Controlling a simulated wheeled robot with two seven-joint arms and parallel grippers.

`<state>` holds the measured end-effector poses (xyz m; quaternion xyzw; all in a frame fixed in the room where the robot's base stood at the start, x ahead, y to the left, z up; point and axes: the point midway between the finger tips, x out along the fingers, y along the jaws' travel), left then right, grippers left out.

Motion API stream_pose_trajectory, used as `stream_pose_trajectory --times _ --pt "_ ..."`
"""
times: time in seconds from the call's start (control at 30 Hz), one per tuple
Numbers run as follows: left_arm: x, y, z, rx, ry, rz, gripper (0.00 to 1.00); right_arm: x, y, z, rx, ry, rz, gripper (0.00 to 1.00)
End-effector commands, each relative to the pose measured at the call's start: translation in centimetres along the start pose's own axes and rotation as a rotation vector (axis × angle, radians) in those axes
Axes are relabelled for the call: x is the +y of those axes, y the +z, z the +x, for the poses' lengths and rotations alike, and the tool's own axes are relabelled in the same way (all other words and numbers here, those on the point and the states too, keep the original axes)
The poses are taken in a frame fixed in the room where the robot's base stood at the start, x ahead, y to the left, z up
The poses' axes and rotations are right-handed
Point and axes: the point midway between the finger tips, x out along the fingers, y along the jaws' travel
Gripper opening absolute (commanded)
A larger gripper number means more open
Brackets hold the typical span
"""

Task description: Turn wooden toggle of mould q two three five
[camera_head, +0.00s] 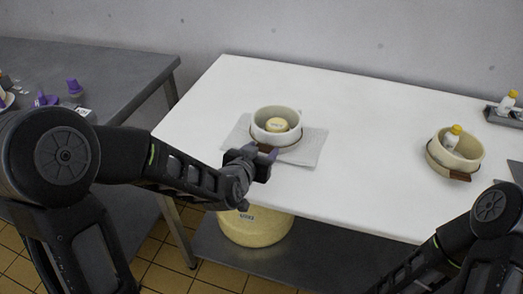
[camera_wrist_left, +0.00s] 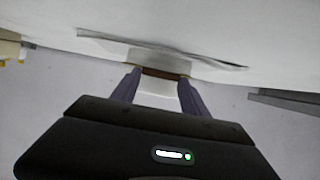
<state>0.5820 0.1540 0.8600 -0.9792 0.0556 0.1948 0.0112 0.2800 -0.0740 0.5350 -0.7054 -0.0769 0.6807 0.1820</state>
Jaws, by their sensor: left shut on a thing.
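A cream round mould (camera_head: 256,128) stands on a folded white cloth at the front of the white table. A pale yellow round piece (camera_head: 277,125) with a small unreadable label lies inside it. Its brown wooden toggle (camera_head: 266,148) is on the near side, partly hidden by my gripper. My left gripper (camera_head: 268,158) is at this near side and shut on the toggle. In the left wrist view the brown toggle (camera_wrist_left: 163,73) shows between the two purple-grey fingers. My right arm shows at lower right, its gripper out of view.
A yellow tub (camera_head: 255,230) sits below the table. The table middle is clear.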

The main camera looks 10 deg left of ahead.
Motion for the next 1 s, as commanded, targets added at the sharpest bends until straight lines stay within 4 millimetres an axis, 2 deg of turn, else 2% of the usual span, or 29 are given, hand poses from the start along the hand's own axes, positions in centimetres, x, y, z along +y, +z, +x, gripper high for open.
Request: stream_pose_trajectory --times 0.1,0.47,1.0 --pt "0.0 0.0 0.0 0.000 0.000 0.000 0.12 0.0 0.0 0.0 0.000 0.000 0.000 0.40" --pt "0.1 0.0 0.0 -0.002 -0.016 0.041 0.12 -0.1 0.0 -0.4 0.000 0.000 0.000 0.40" --pt "0.8 0.1 0.0 -0.002 -0.148 0.364 0.12 -0.9 0.0 -2.2 0.000 0.000 0.001 0.40"
